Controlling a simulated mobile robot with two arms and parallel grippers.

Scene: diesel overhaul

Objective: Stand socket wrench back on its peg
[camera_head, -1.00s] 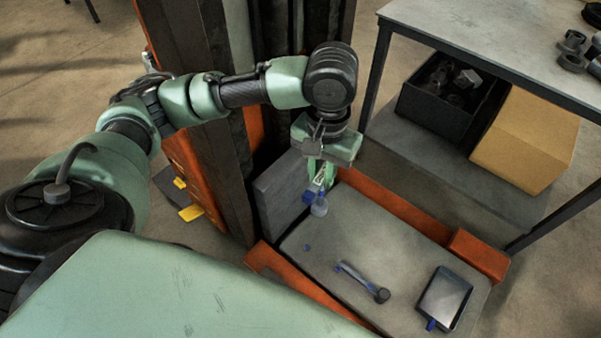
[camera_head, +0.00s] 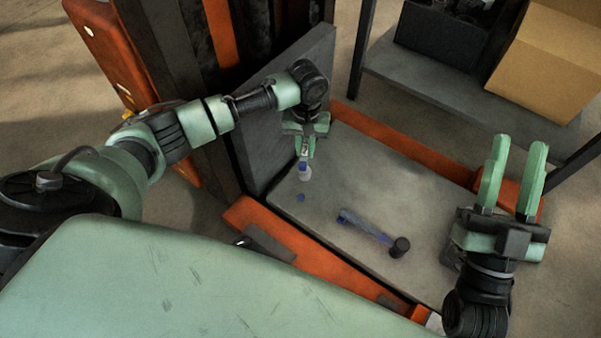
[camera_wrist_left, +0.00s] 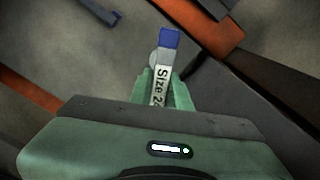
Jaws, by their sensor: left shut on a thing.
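My left gripper (camera_head: 306,150) is shut on the socket wrench (camera_head: 305,173), which hangs below the fingers above the grey platform. In the left wrist view the wrench (camera_wrist_left: 164,70) shows a blue end and a pale label reading "Size 2", with the last character hidden by the gripper (camera_wrist_left: 165,90). A small blue spot (camera_head: 300,198), possibly the peg seen from above, is on the platform just below the wrench. My right gripper (camera_head: 517,146) is open and empty over the platform's right end.
A second tool (camera_head: 368,228) with a blue end and dark round head lies on the grey platform (camera_head: 360,180). Orange rails (camera_head: 400,145) edge the platform. A dark upright panel (camera_head: 290,110) stands behind my left gripper. A cardboard box (camera_head: 545,65) sits on a shelf at the back right.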

